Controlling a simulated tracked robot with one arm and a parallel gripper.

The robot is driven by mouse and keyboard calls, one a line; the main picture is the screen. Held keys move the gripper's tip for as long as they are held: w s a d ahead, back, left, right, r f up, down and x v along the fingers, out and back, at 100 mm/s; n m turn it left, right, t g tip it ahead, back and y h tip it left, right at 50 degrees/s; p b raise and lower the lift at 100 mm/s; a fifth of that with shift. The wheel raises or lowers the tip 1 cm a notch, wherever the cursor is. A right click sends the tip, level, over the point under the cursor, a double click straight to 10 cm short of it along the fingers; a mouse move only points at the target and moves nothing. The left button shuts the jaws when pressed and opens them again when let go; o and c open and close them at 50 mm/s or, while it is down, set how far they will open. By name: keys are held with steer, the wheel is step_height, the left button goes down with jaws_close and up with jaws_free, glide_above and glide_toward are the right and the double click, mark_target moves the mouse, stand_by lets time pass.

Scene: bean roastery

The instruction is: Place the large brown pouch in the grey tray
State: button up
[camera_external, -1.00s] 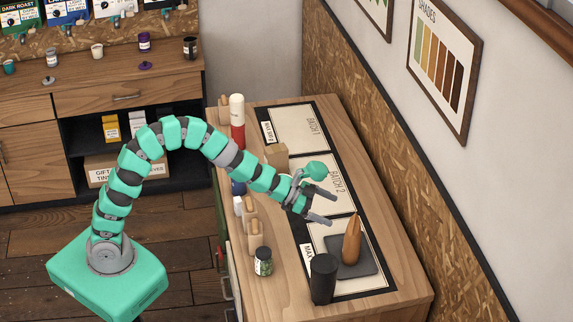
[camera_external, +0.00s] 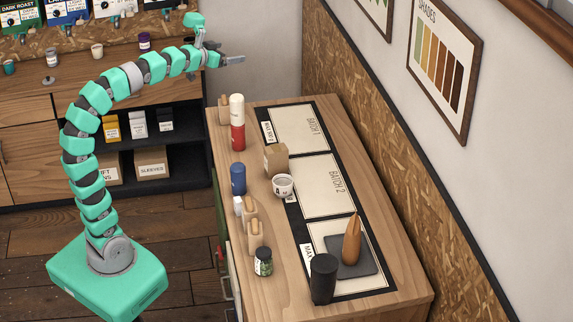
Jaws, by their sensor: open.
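The large brown pouch (camera_external: 352,242) stands upright on the dark grey tray (camera_external: 370,268), at the near end of the wooden counter. It tapers to a point at the top, and nothing holds it. My gripper (camera_external: 232,54) is open and empty. It is raised high, above and beyond the counter's far left corner, well away from the pouch and the tray.
A black cylinder (camera_external: 323,279) stands close to the tray's left side. The batch 1 mat area (camera_external: 298,128) is clear.

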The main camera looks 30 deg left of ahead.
steer(key=s+a+r+n+y, duration=0.2)
steer(key=s+a+r+n, duration=0.1)
steer(key=s+a+r, duration=0.6)
steer(key=s+r, duration=0.1)
steer(key=s, duration=0.3)
steer(key=shift+a+r+t+y, duration=0.2)
steer(key=shift+t+y, duration=0.1)
steer(key=shift+f, duration=0.15)
